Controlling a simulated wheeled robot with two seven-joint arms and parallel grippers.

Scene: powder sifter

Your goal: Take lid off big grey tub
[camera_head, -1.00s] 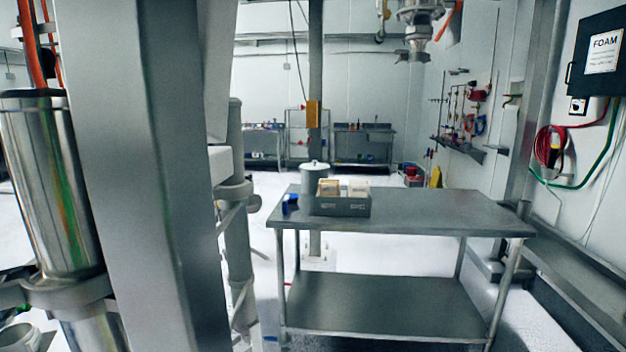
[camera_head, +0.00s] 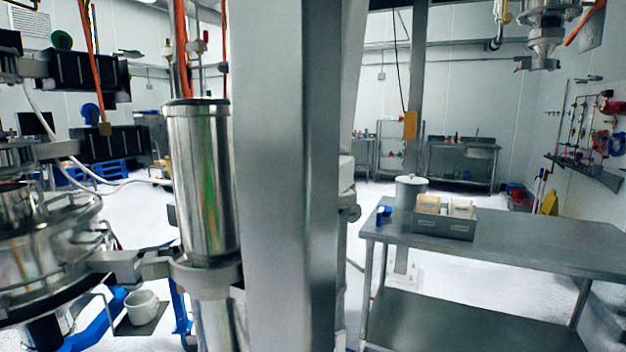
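A grey tub (camera_head: 406,195) with a lid (camera_head: 411,180) on it stands at the back left of the steel table (camera_head: 530,253), right of centre in the head view. The lid has a small knob on top and looks closed. The lower front of the tub is partly hidden by a grey box. Neither of my grippers shows in the view.
A grey box (camera_head: 446,230) with cream packets (camera_head: 429,203) and a small blue item (camera_head: 384,214) stand by the tub. A broad steel column (camera_head: 288,180) blocks the middle. A steel cylinder (camera_head: 200,180) and sifter machinery (camera_head: 45,250) fill the left. White floor lies behind the table.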

